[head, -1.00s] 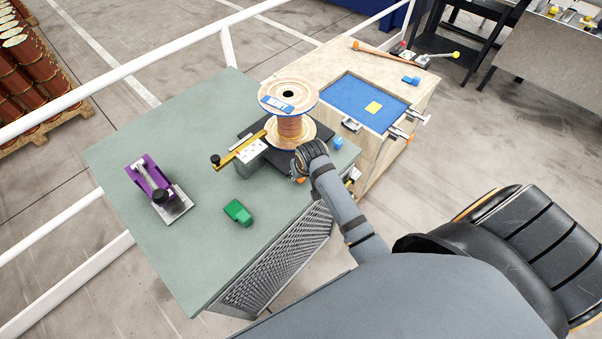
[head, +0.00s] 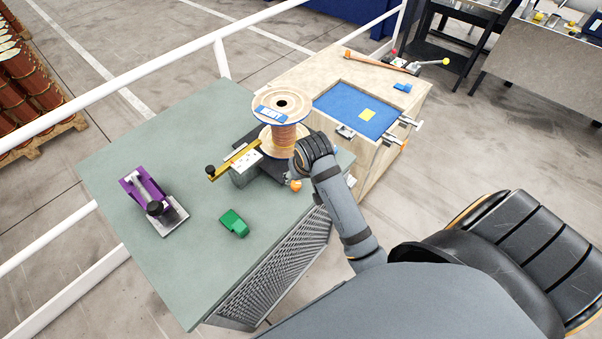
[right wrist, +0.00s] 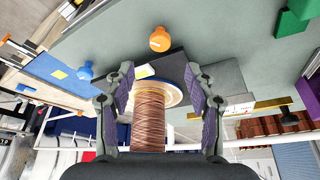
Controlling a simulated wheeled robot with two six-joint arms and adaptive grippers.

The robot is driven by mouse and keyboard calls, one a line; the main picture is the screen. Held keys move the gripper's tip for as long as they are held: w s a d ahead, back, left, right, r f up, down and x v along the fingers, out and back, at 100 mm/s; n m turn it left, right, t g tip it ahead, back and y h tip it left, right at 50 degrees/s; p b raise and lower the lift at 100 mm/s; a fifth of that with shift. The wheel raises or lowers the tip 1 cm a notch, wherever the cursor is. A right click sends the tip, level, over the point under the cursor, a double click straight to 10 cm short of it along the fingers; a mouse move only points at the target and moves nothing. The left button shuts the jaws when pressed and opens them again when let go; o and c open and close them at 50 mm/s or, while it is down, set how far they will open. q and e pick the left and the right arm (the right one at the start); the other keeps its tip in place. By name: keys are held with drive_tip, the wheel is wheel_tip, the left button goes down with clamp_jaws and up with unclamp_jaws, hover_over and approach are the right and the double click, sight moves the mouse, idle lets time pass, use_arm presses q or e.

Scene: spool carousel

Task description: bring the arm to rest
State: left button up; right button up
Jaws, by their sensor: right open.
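My right gripper (head: 303,160) is at the table's right edge, just in front of the wire spool (head: 283,133). In the right wrist view the gripper (right wrist: 160,78) is open, its two fingers apart with nothing clasped. The copper-wound spool (right wrist: 148,118) shows between and beyond the fingers; I cannot tell how far off it is. The spool stands upright on a dark base, with a blue-and-white label (head: 270,113) on its top flange. My left gripper is not in view.
An orange knob (head: 296,185) sits close to my right gripper. A yellow bar (head: 229,165) on a metal block lies left of the spool. A green block (head: 234,223) and purple clamp (head: 145,187) stand on the green tabletop (head: 140,140). A wooden cabinet (head: 372,160) with a blue tray adjoins it.

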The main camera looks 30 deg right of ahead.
drive_tip(key=shift+v, duration=1.2)
drive_tip(key=s+d+f+n, duration=0.1)
drive_tip(key=s+f+n, duration=0.3)
drive_tip(key=s, duration=1)
wheel_tip(320, 180, down, 32)
drive_tip(key=s+d+m+g+b, duration=0.1)
drive_tip(key=d+m+g+b, duration=0.15)
drive_tip(key=b, duration=0.45)
drive_tip(key=s+f+b, duration=0.3)
drive_tip(key=s+f, duration=0.6)
drive_tip(key=f, duration=0.3)
drive_tip(key=s+d+f+b, duration=0.1)
drive_tip(key=s+f+b, duration=0.2)
drive_tip(key=s+f, duration=0.7)
wheel_tip(320, 180, down, 2)
drive_tip(key=shift+s+d+f+n+g, duration=0.1)
drive_tip(key=shift+s+d+n+g, duration=0.15)
drive_tip(key=shift+n+g, duration=0.15)
